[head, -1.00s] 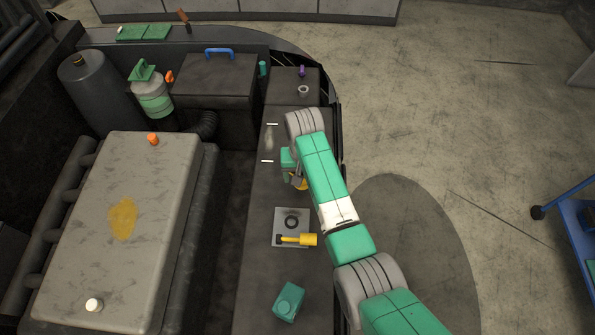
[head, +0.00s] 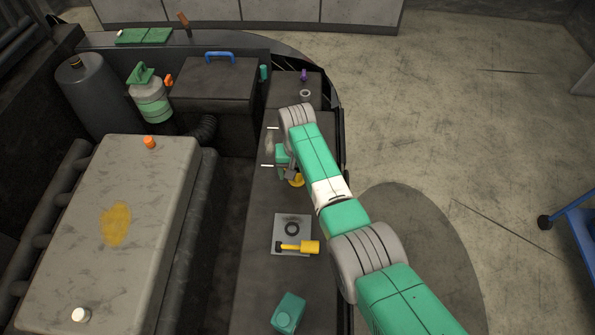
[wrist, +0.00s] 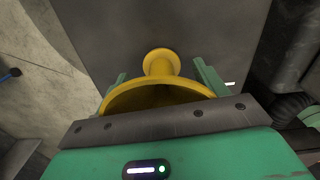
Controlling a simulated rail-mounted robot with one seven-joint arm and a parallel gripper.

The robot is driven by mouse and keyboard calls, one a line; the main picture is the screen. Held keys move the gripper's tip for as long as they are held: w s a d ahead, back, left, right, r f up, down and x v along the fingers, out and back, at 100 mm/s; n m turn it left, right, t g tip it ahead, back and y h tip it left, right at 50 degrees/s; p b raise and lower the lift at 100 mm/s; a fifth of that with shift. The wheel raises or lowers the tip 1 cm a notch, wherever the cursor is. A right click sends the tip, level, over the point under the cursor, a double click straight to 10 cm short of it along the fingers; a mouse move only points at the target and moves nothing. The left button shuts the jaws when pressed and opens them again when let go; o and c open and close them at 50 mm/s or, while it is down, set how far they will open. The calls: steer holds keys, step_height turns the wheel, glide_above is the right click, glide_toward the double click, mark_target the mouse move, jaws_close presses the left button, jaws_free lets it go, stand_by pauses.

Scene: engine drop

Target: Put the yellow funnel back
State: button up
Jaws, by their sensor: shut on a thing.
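The yellow funnel (wrist: 158,92) is between the two green fingers of my gripper (wrist: 160,82) in the wrist view. Its wide bowl faces the camera and its narrower part with a round end points away, over a dark surface. In the head view my gripper (head: 289,172) is above the dark side ledge, shut on the funnel (head: 297,181), which is partly hidden by the arm. A grey square plate (head: 280,222) with a dark ring (head: 292,228) lies nearer on the ledge. A yellow-and-black tool (head: 308,247) lies across its near edge.
A green container (head: 288,313) stands at the ledge's near end. White marks (head: 267,165) and a grey cup-like part (head: 305,94) are farther along. The large grey engine cover (head: 120,220) is left, across a dark gap. The ledge between plate and green container is clear.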

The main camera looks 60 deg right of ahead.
steer(key=o, duration=1.1)
steer(key=shift+f, duration=0.15)
step_height(320, 180, up, 12)
steer(key=p, duration=0.4)
steer(key=shift+r, duration=0.2)
